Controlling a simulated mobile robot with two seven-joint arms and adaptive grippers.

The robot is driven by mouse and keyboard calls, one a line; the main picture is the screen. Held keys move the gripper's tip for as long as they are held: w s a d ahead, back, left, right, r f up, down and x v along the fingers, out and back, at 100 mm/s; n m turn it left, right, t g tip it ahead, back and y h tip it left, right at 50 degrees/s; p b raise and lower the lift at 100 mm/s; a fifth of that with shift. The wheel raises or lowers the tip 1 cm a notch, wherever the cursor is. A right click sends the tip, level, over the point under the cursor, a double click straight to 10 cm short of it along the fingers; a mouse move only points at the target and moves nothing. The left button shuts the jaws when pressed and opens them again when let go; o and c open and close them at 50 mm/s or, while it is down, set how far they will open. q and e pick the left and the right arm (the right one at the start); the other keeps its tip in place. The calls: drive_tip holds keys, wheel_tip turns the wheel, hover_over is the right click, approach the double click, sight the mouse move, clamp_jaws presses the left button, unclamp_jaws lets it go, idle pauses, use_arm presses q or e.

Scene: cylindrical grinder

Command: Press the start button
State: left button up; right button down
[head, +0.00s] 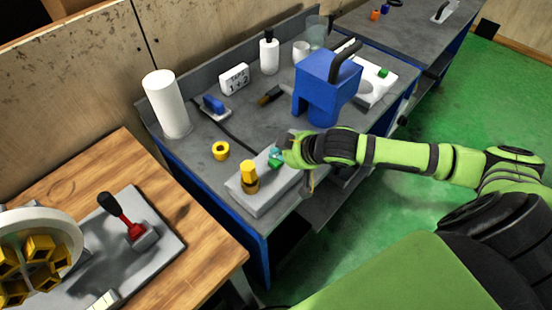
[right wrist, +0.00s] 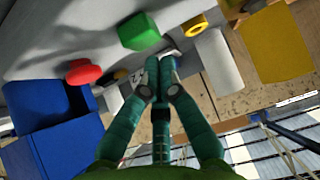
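The green start button (head: 274,164) sits on a grey control box (head: 262,199). It shows as a green block in the right wrist view (right wrist: 140,31). My right gripper (head: 276,152) is just above and beside it. In the right wrist view, the gripper's teal fingertips (right wrist: 162,68) are together with nothing between them, a little below the button in the picture. I cannot tell whether they touch it. A red button (right wrist: 84,72) shows in the right wrist view; the arm hides it in the head view. My left gripper is not in view.
A yellow part (head: 249,176) stands on the box's near end. A yellow ring (head: 221,150), a white cylinder (head: 166,103) and a blue machine (head: 325,88) stand on the grey bench.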

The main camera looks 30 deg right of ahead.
sight(278, 163)
drive_tip(key=shift+f, duration=0.1)
idle(0.6)
drive_tip(key=shift+f, duration=0.35)
drive_tip(key=shift+f, duration=0.6)
idle(0.8)
drive_tip(key=shift+r, duration=0.15)
drive_tip(key=shift+r+p, duration=0.85)
drive_tip(key=shift+p, duration=0.2)
wheel_tip(278, 163, up, 5)
drive_tip(key=p, duration=0.5)
drive_tip(key=shift+r+p, duration=0.1)
drive_tip(key=shift+p, duration=0.3)
